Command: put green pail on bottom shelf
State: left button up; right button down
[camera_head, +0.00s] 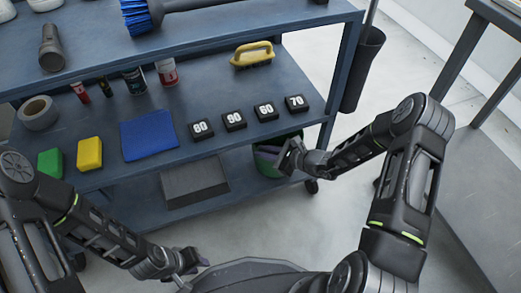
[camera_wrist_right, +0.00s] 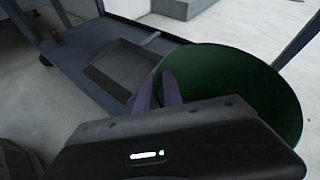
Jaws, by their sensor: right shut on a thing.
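The green pail (camera_head: 266,163) is at the right end of the cart's bottom shelf (camera_head: 228,197), partly under the middle shelf and partly hidden by my right gripper. In the right wrist view the pail's dark green inside (camera_wrist_right: 240,85) faces the camera. My right gripper (camera_head: 289,156) is shut on the pail's near side; its fingers (camera_wrist_right: 160,92) are at the rim in the wrist view. I cannot tell whether the pail's base touches the shelf. My left gripper (camera_head: 190,266) is open and empty, low in front of the cart.
A grey dustpan (camera_head: 195,181) lies on the bottom shelf left of the pail. The middle shelf (camera_head: 215,95) above holds sponges, a blue cloth, numbered black blocks and a yellow brush. A cart post (camera_head: 338,85) and a dark holder (camera_head: 362,70) stand at the right.

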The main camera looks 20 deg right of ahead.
jog(key=w+f, duration=0.1)
jog(key=w+f+b, duration=0.1)
jog(key=w, duration=0.1)
jog(key=shift+a+f, duration=0.1)
jog(key=shift+f+b, duration=0.2)
jog(key=shift+b, duration=0.2)
jog(key=c, duration=1.5)
grip_release()
